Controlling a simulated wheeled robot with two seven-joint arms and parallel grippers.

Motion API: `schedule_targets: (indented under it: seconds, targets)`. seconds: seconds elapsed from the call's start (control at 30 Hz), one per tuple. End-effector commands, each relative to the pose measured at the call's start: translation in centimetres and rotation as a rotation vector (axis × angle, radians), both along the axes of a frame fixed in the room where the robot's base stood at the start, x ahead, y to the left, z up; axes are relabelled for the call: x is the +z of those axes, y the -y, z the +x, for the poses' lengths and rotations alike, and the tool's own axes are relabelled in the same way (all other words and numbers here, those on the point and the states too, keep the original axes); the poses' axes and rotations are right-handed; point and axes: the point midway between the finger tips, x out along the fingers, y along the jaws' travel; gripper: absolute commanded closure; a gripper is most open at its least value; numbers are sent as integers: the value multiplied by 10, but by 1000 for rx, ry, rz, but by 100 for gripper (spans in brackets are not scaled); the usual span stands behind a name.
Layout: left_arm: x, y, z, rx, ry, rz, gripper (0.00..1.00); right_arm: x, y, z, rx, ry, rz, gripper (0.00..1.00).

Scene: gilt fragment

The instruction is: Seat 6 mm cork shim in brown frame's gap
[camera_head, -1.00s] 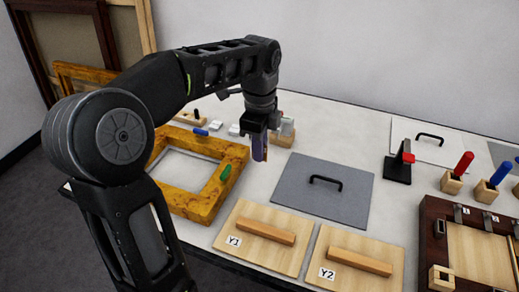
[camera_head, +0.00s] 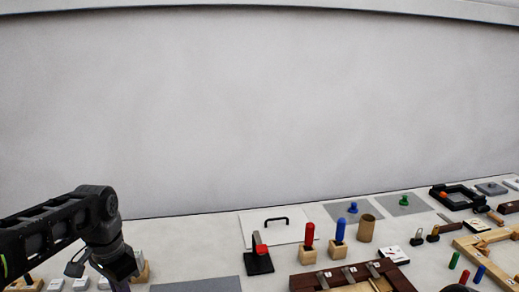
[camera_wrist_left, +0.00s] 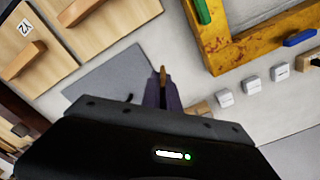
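My left gripper (camera_wrist_left: 162,92) has its purple fingers closed around a thin tan-brown piece, which looks like the cork shim (camera_wrist_left: 162,74); its tip sticks out past the fingertips. Its thickness cannot be read. The gripper hangs above the table, over bare surface and a grey board. In the head view my left arm is at the lower left, with the fingers cut off by the bottom edge. The dark brown frame (camera_head: 302,284) is at the bottom centre of the head view, partly cut off, well right of my left gripper. Its gap cannot be made out. My right gripper is not seen.
In the left wrist view a gilt frame (camera_wrist_left: 222,54) with green and blue pegs and several small white blocks (camera_wrist_left: 252,85) lie nearby. A red-topped black stand (camera_head: 258,262) and red and blue handled tools (camera_head: 309,238) stand behind the brown frame.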

Motion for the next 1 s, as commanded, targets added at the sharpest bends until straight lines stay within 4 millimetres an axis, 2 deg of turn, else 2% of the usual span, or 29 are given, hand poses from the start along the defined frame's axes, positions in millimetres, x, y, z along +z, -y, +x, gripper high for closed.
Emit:
schedule_targets:
  seconds: [0.17, 0.2, 0.3, 0.4, 0.53, 0.83, 1.0]
  targets:
    - [-13, 52, 22, 256, -4, -10, 100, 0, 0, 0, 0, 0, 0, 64]
    - [-16, 68, 27, 284, -6, -11, 100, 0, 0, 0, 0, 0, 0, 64]
    - [-22, 101, 32, 248, -14, -8, 100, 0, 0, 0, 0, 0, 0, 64]
    - [-25, 120, 33, 201, -20, -8, 100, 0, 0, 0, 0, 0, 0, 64]
    - [-24, 129, 33, 179, -19, -7, 100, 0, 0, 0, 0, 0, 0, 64]
    - [-24, 129, 35, 187, -18, -8, 100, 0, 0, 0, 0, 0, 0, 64]
    - [-21, 130, 55, 305, -18, -10, 100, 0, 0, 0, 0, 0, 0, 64]
